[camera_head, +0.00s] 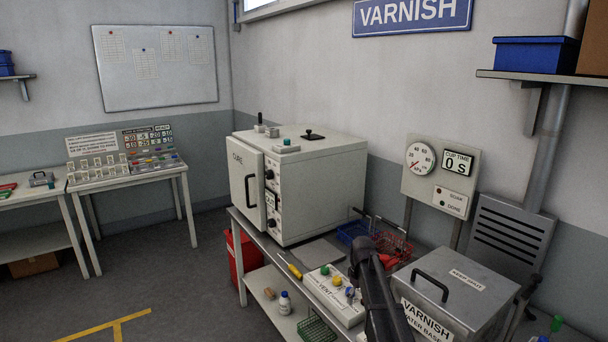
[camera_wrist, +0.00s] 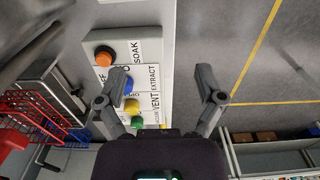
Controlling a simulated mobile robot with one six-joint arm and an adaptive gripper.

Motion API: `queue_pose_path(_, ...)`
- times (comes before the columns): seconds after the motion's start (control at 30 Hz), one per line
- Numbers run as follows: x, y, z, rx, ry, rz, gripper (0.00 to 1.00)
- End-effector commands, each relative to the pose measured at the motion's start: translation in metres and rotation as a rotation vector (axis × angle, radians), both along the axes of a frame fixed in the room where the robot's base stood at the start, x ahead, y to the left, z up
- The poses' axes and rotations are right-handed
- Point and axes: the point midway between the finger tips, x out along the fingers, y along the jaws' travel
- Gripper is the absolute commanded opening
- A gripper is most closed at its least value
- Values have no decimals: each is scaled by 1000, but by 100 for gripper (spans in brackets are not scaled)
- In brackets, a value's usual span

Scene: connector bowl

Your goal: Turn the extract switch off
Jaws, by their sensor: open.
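The white control box (camera_head: 333,298) stands on the bench in the head view, partly hidden by my dark arm. In the wrist view its panel (camera_wrist: 155,60) carries the labels SOAK, EXTRACT and VENT. A blue knob (camera_wrist: 128,86) lies beside the EXTRACT label; it also shows in the head view (camera_head: 350,292). Its exact setting is hard to read. My gripper (camera_wrist: 163,84) is open and empty, its fingers spread wide. The left finger overlaps the blue knob in the picture, and the right finger is over the floor side. I cannot tell whether the finger touches the knob.
An orange button (camera_wrist: 104,54), a yellow one (camera_wrist: 134,105) and a green one (camera_wrist: 138,121) flank the blue knob. A red wire basket (camera_wrist: 35,105) is at the left. The varnish tank (camera_head: 450,290), screwdriver (camera_head: 290,266) and CURE oven (camera_head: 310,190) stand close around the box.

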Motion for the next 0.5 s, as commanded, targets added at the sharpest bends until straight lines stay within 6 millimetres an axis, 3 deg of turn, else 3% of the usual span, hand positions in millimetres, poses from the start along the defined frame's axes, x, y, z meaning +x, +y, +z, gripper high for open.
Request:
queue_pose_path(0.17,0,0,0,0,0,0,87)
queue_pose_path(0.5,-38,2,-13,0,0,-76,87)
